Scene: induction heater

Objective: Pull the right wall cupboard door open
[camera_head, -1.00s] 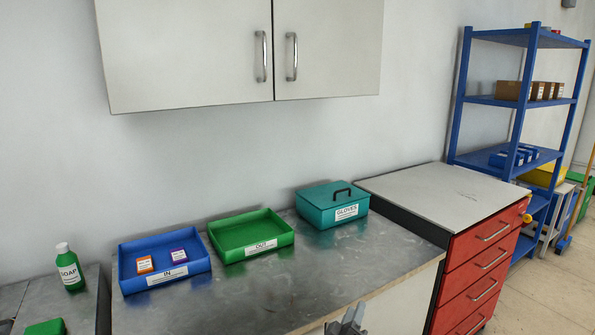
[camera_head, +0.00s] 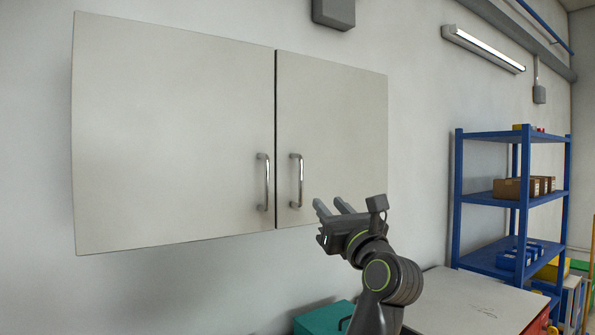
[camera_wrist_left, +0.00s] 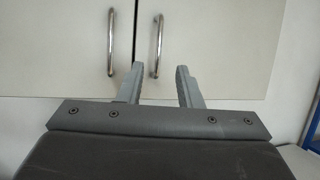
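The wall cupboard hangs on the wall with two pale doors, both shut. The right door (camera_head: 340,120) has a vertical metal bar handle (camera_head: 296,182) near its left edge. My left gripper (camera_head: 334,206) is open and empty, to the right of and slightly below that handle in the head view. In the left wrist view, the right door's handle (camera_wrist_left: 158,45) stands beyond my two open fingers (camera_wrist_left: 160,82), in line with the gap between them and apart from them. My right gripper is not in view.
The left door (camera_head: 170,130) has its own handle (camera_head: 262,182) close beside the right one. Below are a teal box (camera_head: 318,318) and a pale cabinet top (camera_head: 470,305). A blue shelf rack (camera_head: 458,200) stands at the right.

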